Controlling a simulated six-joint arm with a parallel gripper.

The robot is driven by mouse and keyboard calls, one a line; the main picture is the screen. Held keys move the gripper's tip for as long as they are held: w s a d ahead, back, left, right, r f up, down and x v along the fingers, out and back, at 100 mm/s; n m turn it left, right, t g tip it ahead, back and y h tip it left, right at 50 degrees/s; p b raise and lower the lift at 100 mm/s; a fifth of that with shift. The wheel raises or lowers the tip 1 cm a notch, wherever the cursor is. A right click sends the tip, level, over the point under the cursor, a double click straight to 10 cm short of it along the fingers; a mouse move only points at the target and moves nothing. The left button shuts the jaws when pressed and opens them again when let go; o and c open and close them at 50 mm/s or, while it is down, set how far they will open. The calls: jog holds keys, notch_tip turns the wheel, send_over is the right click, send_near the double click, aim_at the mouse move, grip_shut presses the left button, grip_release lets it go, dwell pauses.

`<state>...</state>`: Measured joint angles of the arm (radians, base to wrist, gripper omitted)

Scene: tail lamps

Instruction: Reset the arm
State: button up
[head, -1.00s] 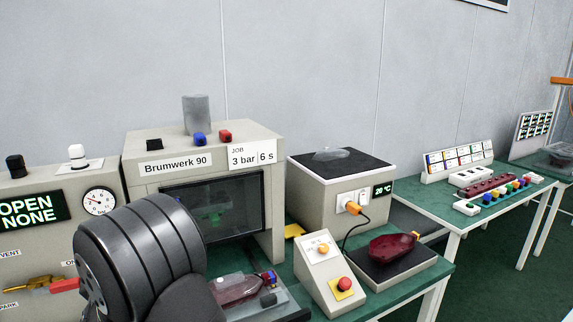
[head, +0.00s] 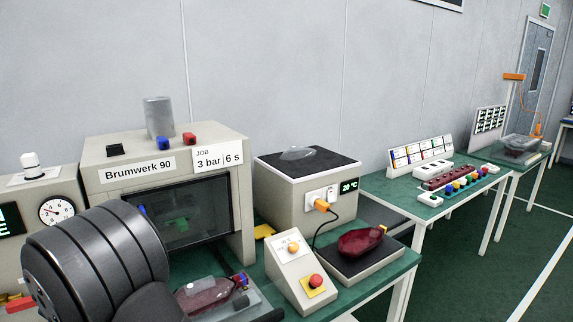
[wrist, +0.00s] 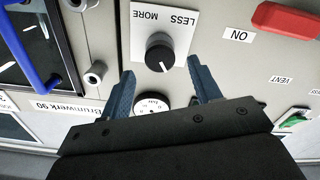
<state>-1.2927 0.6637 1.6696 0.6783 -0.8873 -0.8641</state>
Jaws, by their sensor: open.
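My gripper (wrist: 161,88) shows in the wrist view with its two blue-grey fingers apart and nothing between them. Beyond the fingertips is a black knob (wrist: 160,53) on a white plate marked LESS and MORE; I cannot tell how far off it is. In the head view my dark arm link fills the lower left and the gripper is out of sight. A dark red tail lamp (head: 208,294) lies at the front of the Brumwerk 90 machine (head: 170,150). Another red lamp (head: 360,240) lies on a black-topped plate at the right.
A red lever (wrist: 285,20) beside the ON label and a blue handle (wrist: 38,55) flank the knob panel. A sloped box with a red button (head: 316,281) stands on the green bench. A gauge (head: 57,211) is at left. Further tables stand at right with clear floor beyond.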

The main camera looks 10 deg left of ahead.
jog(key=s+d+m, duration=0.6)
jog(key=s+d, duration=0.2)
jog(key=shift+s+d, duration=0.2)
jog(key=shift+d, duration=0.05)
dwell(2.3)
jog(key=shift+w, duration=0.1)
dwell(0.4)
